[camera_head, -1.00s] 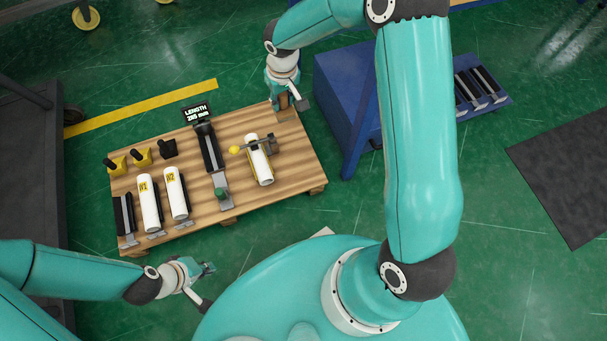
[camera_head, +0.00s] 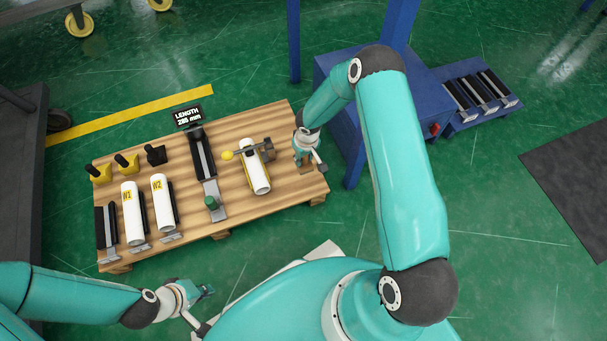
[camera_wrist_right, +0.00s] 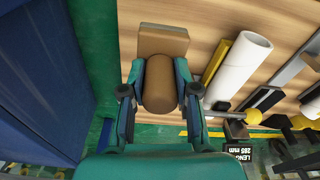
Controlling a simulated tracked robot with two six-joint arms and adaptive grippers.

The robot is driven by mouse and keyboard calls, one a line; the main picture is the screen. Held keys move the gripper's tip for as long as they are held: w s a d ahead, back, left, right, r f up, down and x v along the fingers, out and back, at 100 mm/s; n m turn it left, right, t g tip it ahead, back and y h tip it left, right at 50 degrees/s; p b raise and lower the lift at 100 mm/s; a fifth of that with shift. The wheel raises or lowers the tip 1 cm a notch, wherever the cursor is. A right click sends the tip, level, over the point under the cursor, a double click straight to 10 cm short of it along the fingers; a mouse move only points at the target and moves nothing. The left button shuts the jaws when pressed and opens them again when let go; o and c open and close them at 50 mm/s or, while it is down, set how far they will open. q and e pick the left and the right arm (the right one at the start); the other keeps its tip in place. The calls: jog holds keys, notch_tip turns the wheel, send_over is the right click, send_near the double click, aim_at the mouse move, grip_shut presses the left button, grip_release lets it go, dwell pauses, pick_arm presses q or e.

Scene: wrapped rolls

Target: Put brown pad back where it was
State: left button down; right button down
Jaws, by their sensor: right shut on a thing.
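The brown pad (camera_wrist_right: 163,41) shows in the right wrist view as a square brown block beyond a brown cylinder (camera_wrist_right: 160,85), which looks like its grip. My right gripper (camera_wrist_right: 159,92) is shut on the cylinder, with a finger on either side. In the head view my right gripper (camera_head: 307,160) is over the right edge of the wooden pallet (camera_head: 232,124), with a bit of brown (camera_head: 306,171) below it. I cannot tell whether the pad touches the pallet. My left gripper (camera_head: 205,308) is open and empty, near the front of the pallet and off it.
A white roll (camera_head: 256,172) in a yellow-edged holder lies just left of my right gripper. Two labelled rolls (camera_head: 133,214), a black-and-grey gauge (camera_head: 204,160) and a length display (camera_head: 188,116) are further left. A blue stand (camera_head: 340,75) is close on the right.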

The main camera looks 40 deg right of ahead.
notch_tip(320, 180, down, 9)
jog(key=b, duration=0.2)
jog(key=shift+b, duration=0.35)
jog(key=shift+f, duration=0.1)
jog(key=shift+f, duration=0.15)
jog(key=c, duration=0.9)
grip_release()
jog(key=shift+o, duration=0.2)
jog(key=shift+r, duration=0.2)
